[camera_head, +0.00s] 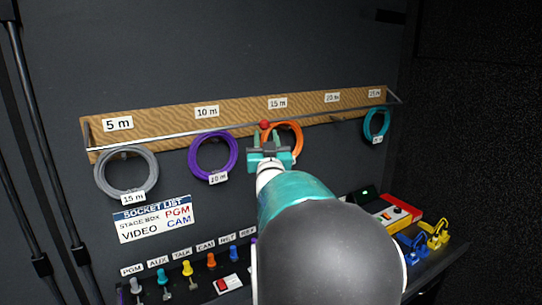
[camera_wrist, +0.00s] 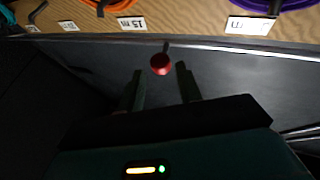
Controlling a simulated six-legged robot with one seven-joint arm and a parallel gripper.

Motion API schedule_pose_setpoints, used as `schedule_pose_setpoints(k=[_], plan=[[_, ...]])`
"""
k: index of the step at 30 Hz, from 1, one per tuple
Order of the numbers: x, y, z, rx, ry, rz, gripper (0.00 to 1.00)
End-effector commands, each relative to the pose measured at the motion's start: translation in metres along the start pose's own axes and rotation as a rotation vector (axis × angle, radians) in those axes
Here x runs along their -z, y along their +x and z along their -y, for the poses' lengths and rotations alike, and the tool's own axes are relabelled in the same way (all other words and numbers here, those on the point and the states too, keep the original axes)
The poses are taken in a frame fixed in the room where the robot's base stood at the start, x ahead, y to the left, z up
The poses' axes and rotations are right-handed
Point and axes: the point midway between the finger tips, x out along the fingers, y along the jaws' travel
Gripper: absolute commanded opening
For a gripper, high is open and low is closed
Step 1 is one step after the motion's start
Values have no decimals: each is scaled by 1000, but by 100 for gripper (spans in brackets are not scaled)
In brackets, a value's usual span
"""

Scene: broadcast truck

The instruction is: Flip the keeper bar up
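The keeper bar (camera_head: 165,139) is a thin pale metal rod running across the front of the wooden hook board, in front of the cable coils. It is down, with its bent ends at both ends of the board. A red knob (camera_head: 264,124) sits near its middle, and the knob also shows in the wrist view (camera_wrist: 160,64). My gripper (camera_head: 265,137) is open at the knob. In the wrist view its two fingers (camera_wrist: 160,77) stand apart on either side of the knob, which lies at or just beyond the tips. I cannot tell whether they touch it.
Grey (camera_head: 126,174), purple (camera_head: 213,156), orange (camera_head: 297,139) and teal (camera_head: 376,124) coils hang on the wooden board (camera_head: 170,116). Below are a socket-list sign (camera_head: 155,218), a row of coloured connectors (camera_head: 186,265), and yellow clips (camera_head: 438,234). The wall above the board is clear.

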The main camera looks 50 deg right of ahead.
Motion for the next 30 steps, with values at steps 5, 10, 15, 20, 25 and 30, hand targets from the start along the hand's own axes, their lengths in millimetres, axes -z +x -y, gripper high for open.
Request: schedule_pose_setpoints(k=[5,10,15,20,25,30], plan=[[3,-12,-5,1,3,-5,35],[5,-24,-5,2,4,-7,35],[6,-35,-6,2,5,-9,35],[6,-45,-6,3,5,-8,35],[7,-56,-5,5,5,-10,35],[7,-66,-5,4,5,-9,35]])
